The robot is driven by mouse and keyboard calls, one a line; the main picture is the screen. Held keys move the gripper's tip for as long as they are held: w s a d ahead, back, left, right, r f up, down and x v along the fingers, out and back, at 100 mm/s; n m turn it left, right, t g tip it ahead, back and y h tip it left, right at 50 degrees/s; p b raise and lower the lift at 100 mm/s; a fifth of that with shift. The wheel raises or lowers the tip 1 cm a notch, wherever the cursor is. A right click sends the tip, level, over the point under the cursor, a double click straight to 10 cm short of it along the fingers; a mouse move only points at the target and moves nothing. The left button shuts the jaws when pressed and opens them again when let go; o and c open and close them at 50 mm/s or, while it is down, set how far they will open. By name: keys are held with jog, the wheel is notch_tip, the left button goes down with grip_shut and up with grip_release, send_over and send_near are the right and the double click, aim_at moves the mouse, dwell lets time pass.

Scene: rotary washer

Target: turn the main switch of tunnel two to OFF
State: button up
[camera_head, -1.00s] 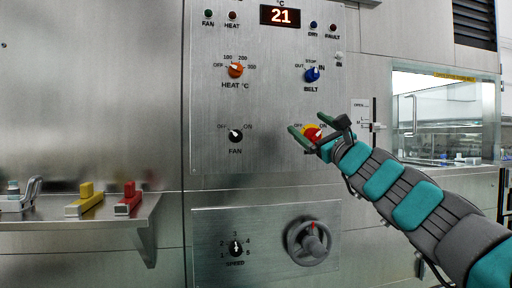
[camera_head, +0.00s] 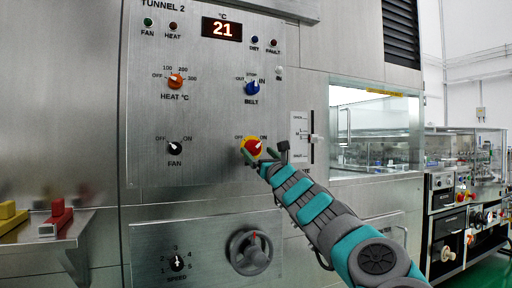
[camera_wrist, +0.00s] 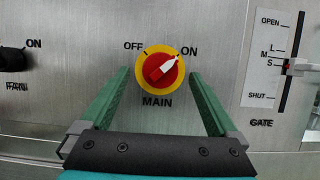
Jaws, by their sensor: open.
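The panel (camera_head: 210,110) is labelled TUNNEL 2 at its top. The main switch (camera_wrist: 160,69) is a red knob on a yellow disc, with OFF at upper left, ON at upper right and MAIN below. Its white pointer is turned up and right, toward ON. It also shows in the head view (camera_head: 252,147). My gripper (camera_wrist: 158,75) is open, with one green finger on each side of the switch in the wrist view. Whether the fingers touch the knob I cannot tell. In the head view my gripper (camera_head: 264,158) is at the switch and partly covers its lower side.
The fan knob (camera_head: 174,147) is left of the switch, and the gate slider (camera_head: 314,139) is to its right. The belt knob (camera_head: 252,88) is above. A handwheel (camera_head: 250,254) is below. A shelf (camera_head: 75,224) with coloured blocks juts out at left.

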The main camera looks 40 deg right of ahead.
aim_at(254, 148)
jog(key=shift+p+x, duration=0.35)
jog(key=shift+x, duration=0.9)
jog(key=shift+r, duration=0.1)
jog(key=shift+c, duration=0.2)
jog(key=c, duration=1.3)
